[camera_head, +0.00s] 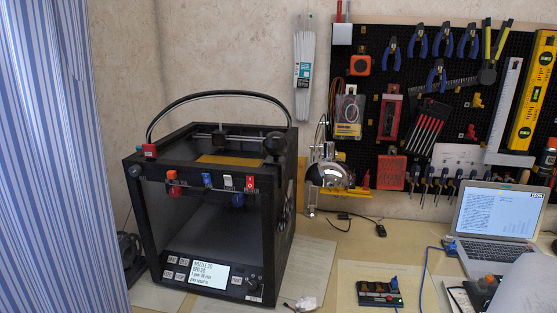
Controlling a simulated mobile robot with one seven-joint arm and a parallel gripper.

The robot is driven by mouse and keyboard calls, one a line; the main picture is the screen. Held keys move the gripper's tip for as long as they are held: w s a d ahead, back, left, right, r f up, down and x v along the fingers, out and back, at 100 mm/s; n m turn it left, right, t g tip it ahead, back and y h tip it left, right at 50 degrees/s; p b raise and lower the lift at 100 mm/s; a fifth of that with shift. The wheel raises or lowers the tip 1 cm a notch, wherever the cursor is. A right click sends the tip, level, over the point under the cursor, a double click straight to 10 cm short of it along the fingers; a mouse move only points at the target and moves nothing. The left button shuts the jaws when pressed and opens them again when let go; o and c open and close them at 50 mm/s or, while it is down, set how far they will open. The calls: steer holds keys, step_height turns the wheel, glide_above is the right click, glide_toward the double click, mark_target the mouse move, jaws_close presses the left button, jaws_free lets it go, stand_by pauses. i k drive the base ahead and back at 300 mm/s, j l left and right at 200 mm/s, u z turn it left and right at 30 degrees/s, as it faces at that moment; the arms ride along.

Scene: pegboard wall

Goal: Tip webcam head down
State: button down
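No webcam can be made out for certain. A black rounded piece (276,143) sits at the top right front corner of the black 3D printer (148,235). It may be the webcam head, but it is too small and dark to tell, and I cannot see a lens or its tilt. My gripper is not in view.
The printer stands on the desk (345,245), with a black tube arching over its top. A chrome lamp-like object (330,175) is to its right. A tool pegboard (385,100) hangs behind. A small button box (380,294) and laptop (492,222) are at right; a striped curtain (50,150) is at left.

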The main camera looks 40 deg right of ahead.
mark_target(275, 144)
steer(key=i+z, duration=0.1)
steer(key=z, duration=0.65)
steer(key=i+z, duration=0.15)
steer(key=z, duration=0.25)
